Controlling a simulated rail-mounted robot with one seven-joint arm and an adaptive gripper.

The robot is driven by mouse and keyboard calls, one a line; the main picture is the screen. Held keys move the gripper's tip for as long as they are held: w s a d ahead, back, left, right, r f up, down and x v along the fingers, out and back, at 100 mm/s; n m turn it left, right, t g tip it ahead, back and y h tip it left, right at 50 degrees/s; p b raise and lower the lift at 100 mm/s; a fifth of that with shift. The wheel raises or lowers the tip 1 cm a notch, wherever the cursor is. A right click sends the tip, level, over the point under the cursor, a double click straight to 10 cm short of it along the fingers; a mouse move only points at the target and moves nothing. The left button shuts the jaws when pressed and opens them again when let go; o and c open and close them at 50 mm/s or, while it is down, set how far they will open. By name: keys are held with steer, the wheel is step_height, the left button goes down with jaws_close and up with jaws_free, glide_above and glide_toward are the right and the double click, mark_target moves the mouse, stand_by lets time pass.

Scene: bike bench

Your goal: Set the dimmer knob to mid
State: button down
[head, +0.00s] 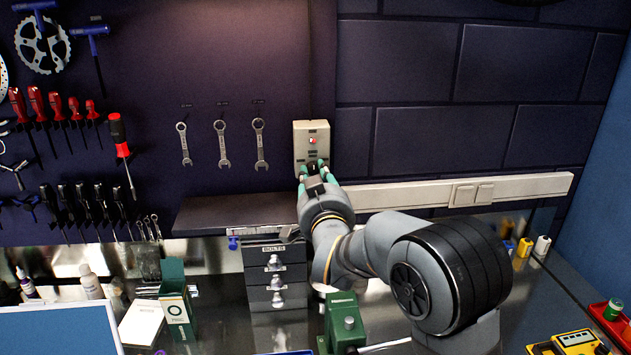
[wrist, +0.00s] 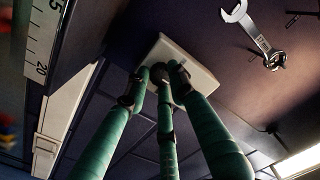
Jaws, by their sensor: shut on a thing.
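My gripper (head: 313,168) is at the lower part of the box. In the wrist view its green fingers (wrist: 160,82) close around the dark dimmer knob (wrist: 160,72). The fingers cover most of the knob, and its pointer or setting cannot be read.
A dark shelf (head: 235,211) sits left of my gripper, above a small drawer unit (head: 275,275). Wrenches (head: 221,143) hang left of the box. A white rail with switches (head: 470,194) runs to the right. A green object (head: 342,318) stands on the bench below my arm.

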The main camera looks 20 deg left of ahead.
steer(key=shift+s+f, duration=0.1)
steer(key=shift+f, duration=0.25)
steer(key=c, duration=1.9)
jaws_free()
steer(key=o, duration=0.4)
steer(key=shift+a, duration=0.15)
steer(key=shift+c, duration=0.2)
steer(key=shift+o, duration=0.3)
steer(key=shift+r, duration=0.15)
steer(key=v, duration=1.2)
steer(key=shift+r, duration=0.1)
